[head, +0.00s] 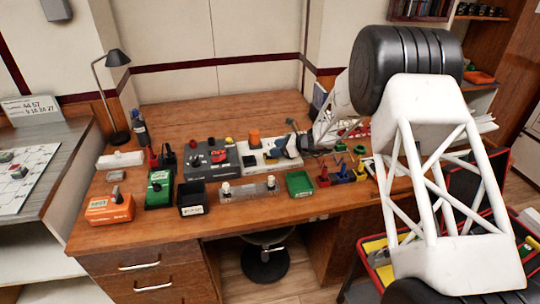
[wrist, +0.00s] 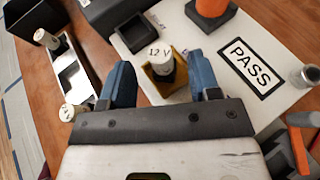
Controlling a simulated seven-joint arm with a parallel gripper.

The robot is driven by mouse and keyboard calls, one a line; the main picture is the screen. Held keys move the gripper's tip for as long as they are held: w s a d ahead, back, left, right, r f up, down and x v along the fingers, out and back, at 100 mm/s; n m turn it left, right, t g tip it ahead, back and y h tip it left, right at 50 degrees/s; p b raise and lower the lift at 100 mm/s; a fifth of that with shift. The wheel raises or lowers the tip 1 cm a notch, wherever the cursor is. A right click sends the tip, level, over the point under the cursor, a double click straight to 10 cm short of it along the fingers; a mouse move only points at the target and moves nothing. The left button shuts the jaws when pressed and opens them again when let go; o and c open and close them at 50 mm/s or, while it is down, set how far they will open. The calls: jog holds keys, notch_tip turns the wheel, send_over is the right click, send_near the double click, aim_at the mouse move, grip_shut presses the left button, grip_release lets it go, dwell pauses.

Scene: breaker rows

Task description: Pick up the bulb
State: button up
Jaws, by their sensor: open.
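A white bulb marked "12 V" (wrist: 160,56) stands upright in a square yellow holder (wrist: 178,88) on a white board (wrist: 232,104). My gripper (wrist: 160,64) is open, with one blue fingertip on each side of this bulb and a gap to both. Two more white-capped bulbs, one at the upper left (wrist: 46,39) and one at the lower left (wrist: 69,112), sit at a metal rack (wrist: 72,77). In the head view my gripper (head: 292,146) is over the right part of the white board (head: 250,160); the rack (head: 248,194) is nearer the front.
A "PASS" label (wrist: 252,67) and an orange cylinder (head: 254,138) on a dark base are on the board. A dark grey unit (head: 208,160) stands left of it. A black bin (head: 191,198) and a green tray (head: 299,184) flank the rack.

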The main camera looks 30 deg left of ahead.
jog(key=shift+x, duration=2.55)
grip_shut()
jog(key=shift+r, duration=0.25)
